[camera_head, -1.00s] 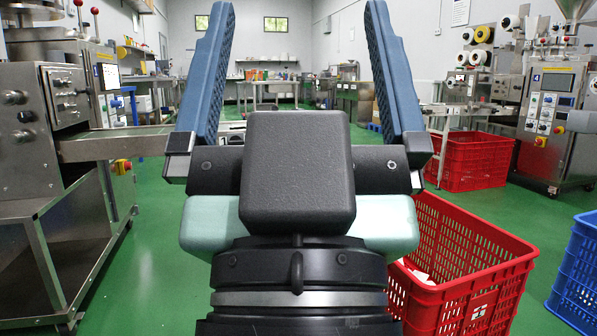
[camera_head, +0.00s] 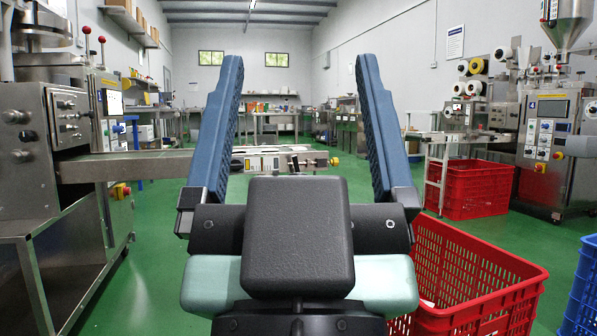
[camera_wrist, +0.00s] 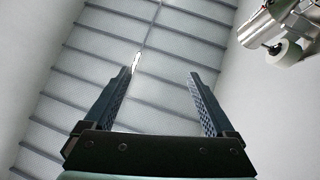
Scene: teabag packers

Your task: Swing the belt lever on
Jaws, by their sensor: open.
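My gripper (camera_head: 298,60) is open and empty in the middle of the head view, its two blue ridged fingers pointing up and away. In the wrist view the gripper (camera_wrist: 160,72) has nothing between its fingers, with only ceiling behind them. A steel conveyor (camera_head: 135,166) reaches from the left machine (camera_head: 30,120) to behind my gripper. Its far end, with small fittings (camera_head: 312,161), shows between the fingers. Two red-knobbed levers (camera_head: 94,35) stand on top of the left machine. I cannot tell which part is the belt lever. Nothing visibly touches my gripper.
A red crate (camera_head: 470,285) stands close at the lower right, with a blue crate (camera_head: 582,290) at the right edge. Another red crate (camera_head: 470,190) stands by the right-hand packing machine (camera_head: 548,125). Green floor (camera_head: 165,250) is open between the left machine and my arm.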

